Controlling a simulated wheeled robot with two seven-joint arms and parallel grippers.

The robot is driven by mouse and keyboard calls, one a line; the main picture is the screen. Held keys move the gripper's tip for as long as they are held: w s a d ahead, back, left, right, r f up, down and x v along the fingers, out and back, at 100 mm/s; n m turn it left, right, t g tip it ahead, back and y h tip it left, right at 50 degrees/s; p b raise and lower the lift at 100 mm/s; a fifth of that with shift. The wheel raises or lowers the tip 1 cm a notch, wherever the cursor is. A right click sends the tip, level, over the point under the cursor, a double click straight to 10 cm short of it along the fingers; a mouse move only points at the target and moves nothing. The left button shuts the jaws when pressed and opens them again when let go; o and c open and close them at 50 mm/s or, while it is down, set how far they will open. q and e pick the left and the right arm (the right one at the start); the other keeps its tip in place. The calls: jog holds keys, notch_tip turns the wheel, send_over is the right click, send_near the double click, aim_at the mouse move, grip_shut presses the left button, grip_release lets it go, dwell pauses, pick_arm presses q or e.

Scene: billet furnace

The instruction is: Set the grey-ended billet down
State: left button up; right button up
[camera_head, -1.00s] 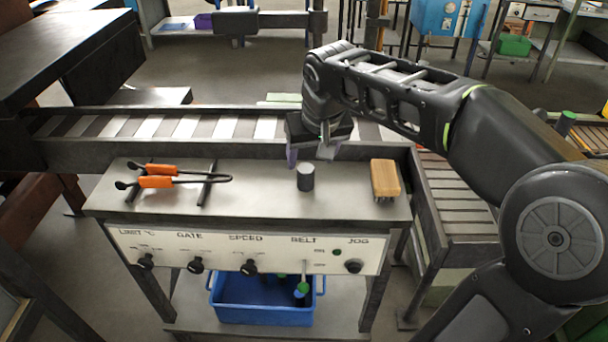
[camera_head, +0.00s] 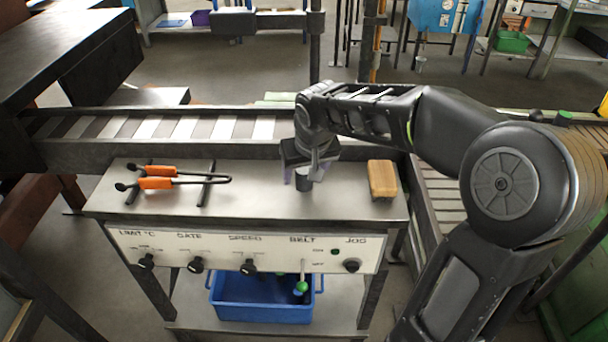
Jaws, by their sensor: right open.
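A short dark grey billet (camera_head: 304,183) stands upright on the top of the control bench (camera_head: 250,205), right of its middle. Its upper part is partly hidden by my right gripper (camera_head: 303,176). The right gripper is open and points down at the billet, with one finger to its left and one to its right in the picture. I cannot tell whether the fingers touch it. My left gripper is not in view.
Tongs with orange handles (camera_head: 157,183) lie on a rack at the bench's left. A wooden-backed brush (camera_head: 382,179) lies to the right. A blue bin (camera_head: 262,312) with green-ended pieces stands below.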

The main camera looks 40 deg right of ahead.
jog(key=shift+f, duration=0.15)
jog(key=shift+c, duration=0.2)
dwell(0.3)
grip_shut()
dwell(0.5)
dwell(0.7)
